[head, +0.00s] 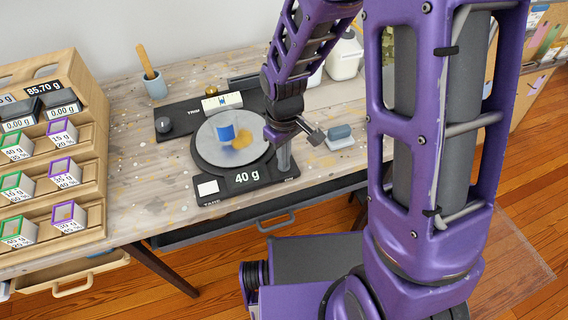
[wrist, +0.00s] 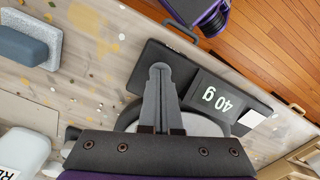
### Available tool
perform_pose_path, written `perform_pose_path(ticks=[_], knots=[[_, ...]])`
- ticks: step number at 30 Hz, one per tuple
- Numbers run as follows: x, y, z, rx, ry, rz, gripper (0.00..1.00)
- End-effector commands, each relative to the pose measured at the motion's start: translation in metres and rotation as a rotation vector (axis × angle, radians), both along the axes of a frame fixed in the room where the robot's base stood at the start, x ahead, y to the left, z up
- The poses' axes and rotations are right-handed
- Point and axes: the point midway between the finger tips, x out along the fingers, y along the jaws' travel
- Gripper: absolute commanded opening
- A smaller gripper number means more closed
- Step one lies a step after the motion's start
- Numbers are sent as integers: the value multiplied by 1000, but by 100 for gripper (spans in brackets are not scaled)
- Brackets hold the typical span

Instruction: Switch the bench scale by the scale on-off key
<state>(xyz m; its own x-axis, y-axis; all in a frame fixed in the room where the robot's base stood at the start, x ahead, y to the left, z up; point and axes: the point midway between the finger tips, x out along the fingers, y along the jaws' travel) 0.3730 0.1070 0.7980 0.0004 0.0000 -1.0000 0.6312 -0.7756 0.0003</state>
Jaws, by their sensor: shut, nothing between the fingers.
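The bench scale (head: 222,190) stands on the workbench, with a round grey pan and a lit display (head: 246,178) reading 40 g. The display also shows in the wrist view (wrist: 222,100). A white key (head: 207,188) marked TARE is at the left of its front panel. Small lettering marks the right end of the panel; the on-off key there is hidden by my gripper. My gripper (head: 284,170) is shut and empty, pointing down at that right end. In the wrist view its fingertips (wrist: 159,68) overlap the dark scale body. I cannot tell whether they touch it.
Behind is a dark device with a knob (head: 165,125). A blue-grey block on a pale base (head: 340,136) lies right of my gripper. A wooden rack (head: 80,120) of labelled boxes stands left.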

Motion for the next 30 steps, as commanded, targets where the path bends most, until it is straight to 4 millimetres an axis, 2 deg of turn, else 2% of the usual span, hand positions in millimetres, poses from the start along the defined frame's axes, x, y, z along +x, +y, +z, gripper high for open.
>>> perform_pose_path(ticks=[5, 20, 30], knots=[[0, 0, 2, -1, 1, 0, 0], [0, 0, 49, -1, 1, 0, 0], [0, 0, 49, -1, 1, 0, 0]])
